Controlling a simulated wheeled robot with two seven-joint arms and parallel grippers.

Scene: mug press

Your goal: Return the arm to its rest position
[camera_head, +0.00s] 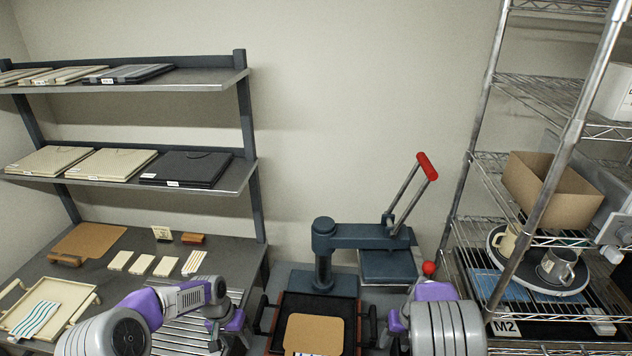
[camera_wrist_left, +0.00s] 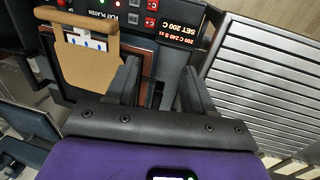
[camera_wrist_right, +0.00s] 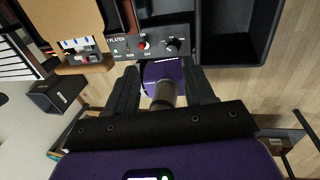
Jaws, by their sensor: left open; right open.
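My left arm (camera_head: 150,305) reaches in from the left over the slatted rack, in front of the press. My left gripper (camera_wrist_left: 158,82) is open, with nothing between its fingers; in its wrist view the press control panel and a tan board lie beyond it. My right arm (camera_head: 445,325) is at the lower right, beside the press. My right gripper (camera_wrist_right: 160,80) is open and empty, with a control panel with knobs (camera_wrist_right: 152,45) beyond its fingers. In the head view the fingertips of both grippers are hard to make out.
The blue press (camera_head: 365,237) stands at the centre with its red-gripped lever (camera_head: 427,166) raised. A tan board (camera_head: 314,333) lies in the dark tray in front. Left are shelves and a bench with cards and a cream tray (camera_head: 50,303). Right, a wire rack holds mugs (camera_head: 556,266).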

